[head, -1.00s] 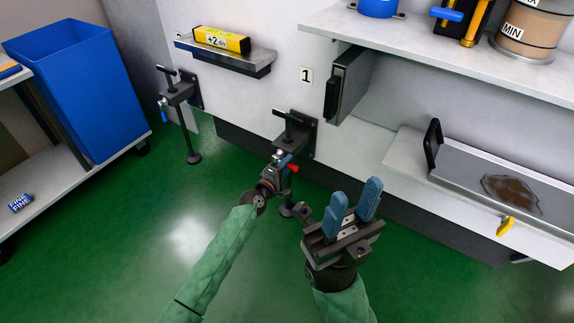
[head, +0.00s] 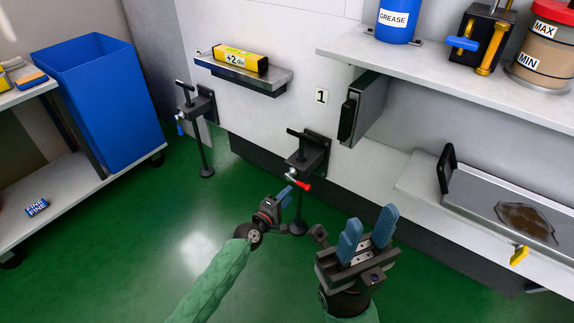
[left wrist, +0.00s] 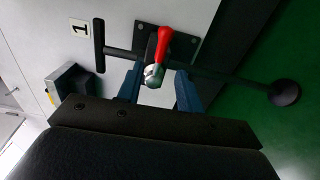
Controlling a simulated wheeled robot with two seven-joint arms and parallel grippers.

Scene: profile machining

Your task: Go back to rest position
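My left gripper (head: 285,200) is open, in front of and a little below the near clamp (head: 306,158) on the machine's front. In the left wrist view, the clamp's red-tipped lever (left wrist: 160,45) and its metal knob (left wrist: 153,76) appear between the two spread blue fingers. No contact shows, and in the head view the red lever tip (head: 303,184) stands clear of the fingers. My right gripper (head: 368,235) is open and empty, its blue fingers pointing up, in front of the machine.
A second clamp (head: 197,105) stands further left. A ledge (head: 258,82) bears a yellow box (head: 239,60). The upper shelf (head: 430,70) holds a grease container (head: 395,20). A tray with a brown stain (head: 470,190) is at right. A blue bin (head: 105,110) stands left. Green floor is open.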

